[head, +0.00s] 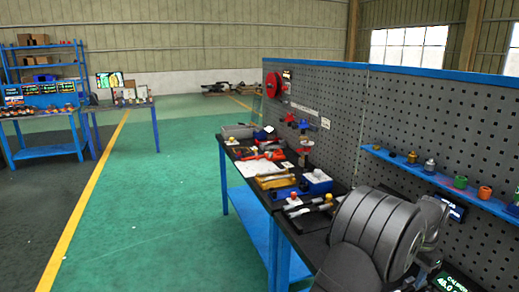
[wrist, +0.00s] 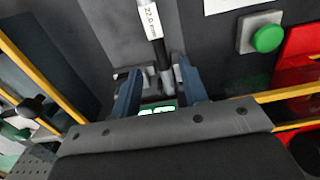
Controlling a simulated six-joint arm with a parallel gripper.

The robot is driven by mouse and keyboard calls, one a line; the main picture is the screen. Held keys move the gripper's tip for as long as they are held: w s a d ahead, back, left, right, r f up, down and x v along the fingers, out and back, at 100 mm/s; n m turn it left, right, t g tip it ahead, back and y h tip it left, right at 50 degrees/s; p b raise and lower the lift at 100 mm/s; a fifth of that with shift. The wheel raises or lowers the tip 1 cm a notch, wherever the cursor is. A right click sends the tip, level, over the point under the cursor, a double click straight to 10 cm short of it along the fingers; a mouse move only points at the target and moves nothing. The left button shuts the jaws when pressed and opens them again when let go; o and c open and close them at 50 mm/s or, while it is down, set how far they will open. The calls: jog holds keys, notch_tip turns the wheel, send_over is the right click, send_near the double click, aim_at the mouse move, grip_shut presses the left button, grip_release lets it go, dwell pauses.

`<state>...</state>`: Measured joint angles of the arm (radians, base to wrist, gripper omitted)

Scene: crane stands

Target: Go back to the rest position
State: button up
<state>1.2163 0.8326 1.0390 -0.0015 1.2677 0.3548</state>
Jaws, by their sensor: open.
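My gripper (wrist: 158,84) shows in the wrist view, with its two dark blue fingers apart. A dark rod (wrist: 161,50) with a white label reading "22.0 mm" (wrist: 151,18) lies just beyond and partly between the fingertips. I cannot tell whether either finger touches it. A small lit green display (wrist: 158,108) shows between the fingers, close to the gripper body. In the head view, my grey arm fills the lower right over the near end of the workbench, and the gripper itself is not visible there.
In the wrist view, a green button (wrist: 268,39) sits nearby.

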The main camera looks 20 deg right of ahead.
jog(key=s+a+r, duration=0.1)
jog(key=s+a, duration=0.2)
jog(key=s, duration=1.1)
jog(key=f, duration=1)
jog(key=shift+w, duration=0.25)
jog(key=shift+r, duration=0.1)
